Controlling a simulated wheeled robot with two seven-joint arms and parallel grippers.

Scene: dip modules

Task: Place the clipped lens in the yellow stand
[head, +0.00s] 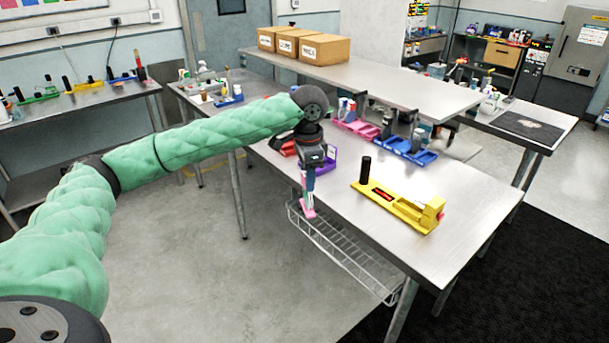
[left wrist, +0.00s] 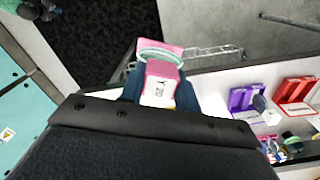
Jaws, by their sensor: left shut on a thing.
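My left gripper (head: 309,180) is shut on the clipped lens (head: 308,208), a pink clip that hangs below the fingers at the table's left edge. In the left wrist view the clipped lens (left wrist: 160,80) sits between the dark fingers, with a pale round lens in its pink jaws. The yellow stand (head: 400,206) lies on the metal table, right of my left gripper and apart from it. It has a black upright post at its left end and a yellow block at its right end. My right gripper is not in view.
A purple tray (head: 323,164) and a red tray (head: 289,148) sit behind my left gripper. Pink bins (head: 357,127) and blue bins (head: 405,150) line the table's back. A wire basket (head: 345,255) hangs below the front edge. The tabletop (head: 440,180) around the stand is clear.

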